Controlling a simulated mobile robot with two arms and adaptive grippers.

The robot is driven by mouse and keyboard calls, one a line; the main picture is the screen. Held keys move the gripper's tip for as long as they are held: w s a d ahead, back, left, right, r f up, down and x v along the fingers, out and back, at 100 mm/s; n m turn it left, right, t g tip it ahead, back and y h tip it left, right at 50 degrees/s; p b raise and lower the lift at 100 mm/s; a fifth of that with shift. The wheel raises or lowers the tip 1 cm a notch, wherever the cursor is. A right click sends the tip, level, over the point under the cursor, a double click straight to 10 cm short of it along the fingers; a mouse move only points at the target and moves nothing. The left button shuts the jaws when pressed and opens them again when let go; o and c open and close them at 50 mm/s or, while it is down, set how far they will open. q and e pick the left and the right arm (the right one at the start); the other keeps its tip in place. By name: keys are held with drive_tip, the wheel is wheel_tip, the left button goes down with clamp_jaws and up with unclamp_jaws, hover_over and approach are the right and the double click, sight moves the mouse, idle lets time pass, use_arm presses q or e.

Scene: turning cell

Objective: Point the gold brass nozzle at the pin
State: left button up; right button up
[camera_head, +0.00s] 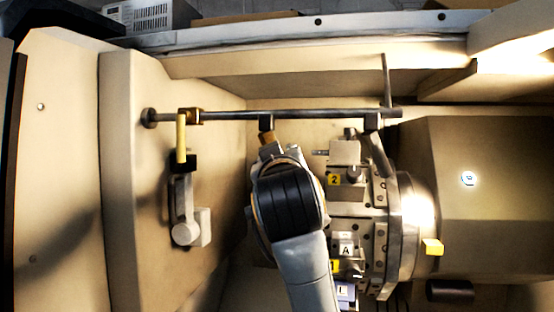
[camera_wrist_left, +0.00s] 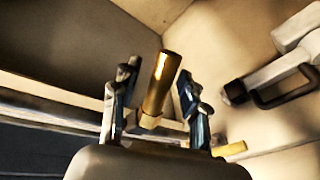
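The gold brass nozzle (camera_head: 267,136) hangs from a fitting on the grey pipe (camera_head: 225,115); most of it is hidden in the head view. In the left wrist view the nozzle (camera_wrist_left: 162,82) stands tilted between the two fingers of my left gripper (camera_wrist_left: 160,88). The fingers are apart on either side, with visible gaps to the nozzle. In the head view my left gripper (camera_head: 269,152) is just below the pipe, partly hidden by its wrist. I cannot clearly identify the pin. My right gripper is not in view.
A yellow nozzle (camera_head: 181,138) hangs from a brass block at the pipe's left. A grey handle (camera_head: 190,205) is on the left panel. The tool turret (camera_head: 380,225) with numbered holders is close right of my arm. A thin rod (camera_head: 386,80) rises beyond the pipe.

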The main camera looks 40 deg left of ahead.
use_arm(q)
drive_tip(key=v, duration=0.7)
drive_tip(key=shift+s+d, duration=0.2)
idle(0.4)
